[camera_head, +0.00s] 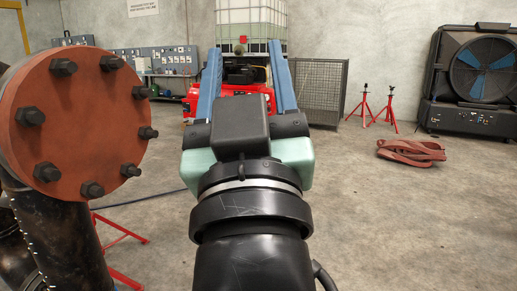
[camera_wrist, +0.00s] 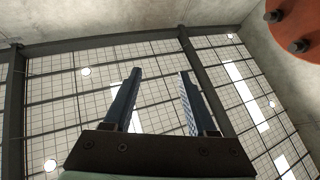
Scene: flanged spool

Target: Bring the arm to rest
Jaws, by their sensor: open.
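My gripper (camera_head: 243,66) is raised in the middle of the head view, with its two blue fingers spread apart and nothing between them. In the wrist view my gripper (camera_wrist: 156,88) is also open and empty, with its fingers against the ceiling. The flanged spool (camera_head: 75,235) stands at the left in the head view, a dark pipe with an orange-red bolted flange (camera_head: 85,128) facing me. The flange also shows at the top right corner of the wrist view (camera_wrist: 298,22). My gripper is to the right of the flange and apart from it.
A red stand (camera_head: 122,238) is beside the pipe.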

